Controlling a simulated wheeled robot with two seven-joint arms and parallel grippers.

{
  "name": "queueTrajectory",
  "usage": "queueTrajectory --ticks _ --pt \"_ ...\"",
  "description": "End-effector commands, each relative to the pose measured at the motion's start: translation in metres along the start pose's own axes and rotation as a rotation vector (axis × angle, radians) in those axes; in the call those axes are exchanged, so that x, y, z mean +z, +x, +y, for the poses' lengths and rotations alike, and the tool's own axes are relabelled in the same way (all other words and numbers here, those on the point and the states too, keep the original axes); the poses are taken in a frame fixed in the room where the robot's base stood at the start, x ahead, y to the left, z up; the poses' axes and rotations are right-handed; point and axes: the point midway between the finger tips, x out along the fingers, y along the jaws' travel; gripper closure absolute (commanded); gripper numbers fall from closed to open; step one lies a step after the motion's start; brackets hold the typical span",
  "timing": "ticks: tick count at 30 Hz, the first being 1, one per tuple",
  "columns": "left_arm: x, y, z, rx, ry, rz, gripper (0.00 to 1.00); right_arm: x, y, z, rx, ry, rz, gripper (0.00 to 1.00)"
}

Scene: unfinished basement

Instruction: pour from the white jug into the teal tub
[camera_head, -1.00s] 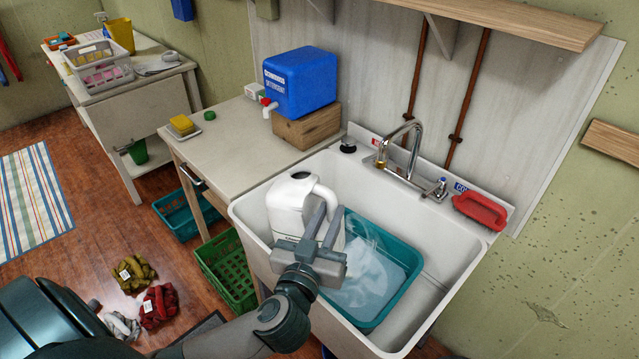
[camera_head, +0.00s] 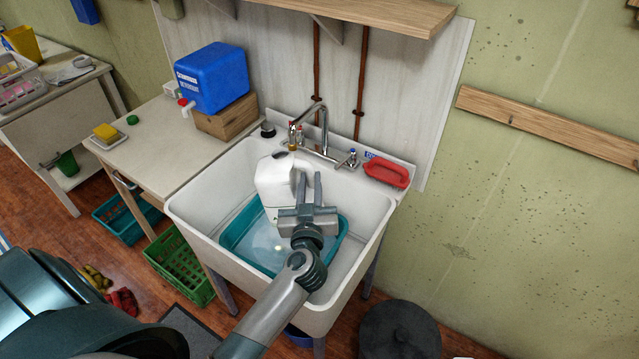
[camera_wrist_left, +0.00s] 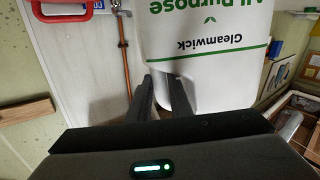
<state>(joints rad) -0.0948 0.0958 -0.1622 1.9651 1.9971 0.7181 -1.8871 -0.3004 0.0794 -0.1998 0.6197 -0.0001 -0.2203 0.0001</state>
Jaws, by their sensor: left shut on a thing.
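The white jug (camera_head: 272,181), with green lettering, is in my left gripper (camera_head: 308,188) above the back part of the sink. The gripper is shut on the jug's handle, on its right side. The left wrist view shows the jug's label (camera_wrist_left: 209,32) upside down and the fingers (camera_wrist_left: 160,92) at the handle. The teal tub (camera_head: 234,232) sits in the white sink, with pale, cloudy liquid in it. The jug covers part of the tub's back edge. The jug's mouth is not clear, and no stream shows. My right gripper is not in view.
A blue detergent container (camera_head: 212,77) stands on a wood block (camera_head: 226,117) on the left counter.

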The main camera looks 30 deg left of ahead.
Motion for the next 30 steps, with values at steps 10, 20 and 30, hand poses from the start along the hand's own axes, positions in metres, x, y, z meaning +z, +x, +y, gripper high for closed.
queueTrajectory --ticks 10,20,30 --pt "0.045 0.019 -0.009 -0.060 -0.011 0.005 1.00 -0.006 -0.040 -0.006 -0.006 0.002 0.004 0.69" --pt "0.073 0.018 -0.007 -0.055 -0.015 0.009 1.00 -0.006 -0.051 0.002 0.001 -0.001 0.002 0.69" --pt "0.076 0.017 -0.006 -0.053 -0.018 0.011 1.00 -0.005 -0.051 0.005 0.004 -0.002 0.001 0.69"
